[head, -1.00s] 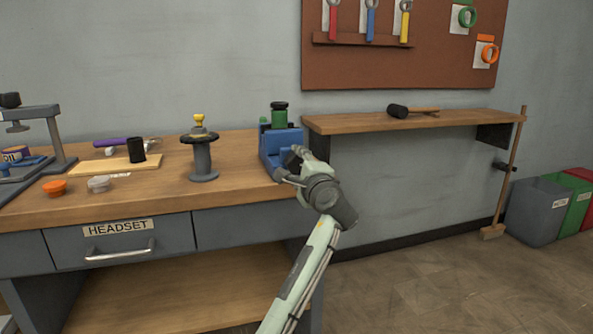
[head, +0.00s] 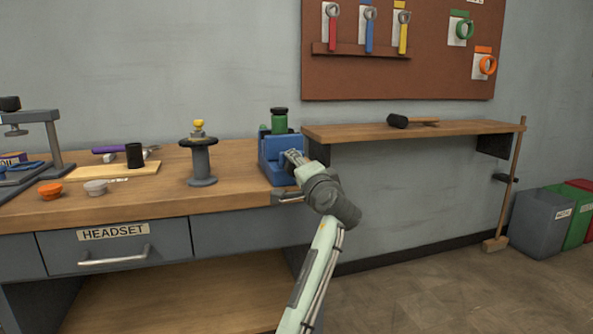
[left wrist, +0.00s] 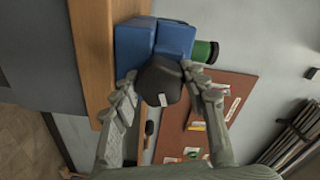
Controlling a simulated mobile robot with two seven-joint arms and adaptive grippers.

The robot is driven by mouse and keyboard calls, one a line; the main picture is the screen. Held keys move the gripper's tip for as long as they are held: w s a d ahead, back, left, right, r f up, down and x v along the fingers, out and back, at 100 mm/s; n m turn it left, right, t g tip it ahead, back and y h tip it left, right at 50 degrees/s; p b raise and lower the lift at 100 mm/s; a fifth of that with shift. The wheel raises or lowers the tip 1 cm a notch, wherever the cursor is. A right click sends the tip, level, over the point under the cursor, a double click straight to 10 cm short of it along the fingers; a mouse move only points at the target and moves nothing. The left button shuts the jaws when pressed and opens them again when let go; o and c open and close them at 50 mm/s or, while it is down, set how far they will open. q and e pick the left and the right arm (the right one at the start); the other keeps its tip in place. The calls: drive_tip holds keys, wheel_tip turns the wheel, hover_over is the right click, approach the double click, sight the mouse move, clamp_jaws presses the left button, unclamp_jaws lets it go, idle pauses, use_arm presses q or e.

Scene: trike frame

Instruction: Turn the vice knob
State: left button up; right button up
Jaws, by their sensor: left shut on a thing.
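The blue vice (head: 270,148) stands at the right end of the workbench, and its blue body also shows in the left wrist view (left wrist: 135,45). My left gripper (head: 286,178) is at the vice's front right side. In the left wrist view its two fingers (left wrist: 158,72) sit on either side of the black vice knob (left wrist: 160,85), shut on it. In the head view the knob is hidden by the gripper. My right gripper is not in view.
A green jar (head: 279,121) shows at the vice's top. A dark post with a yellow top (head: 200,160) stands to its left on the workbench (head: 130,208). A wooden shelf (head: 450,130) with a mallet (head: 398,121) is to the right.

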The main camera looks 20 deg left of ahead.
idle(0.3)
use_arm(q)
drive_tip(key=o, duration=1.2)
drive_tip(key=shift+c, duration=0.2)
drive_tip(key=shift+d, duration=0.1)
drive_tip(key=v, duration=1.2)
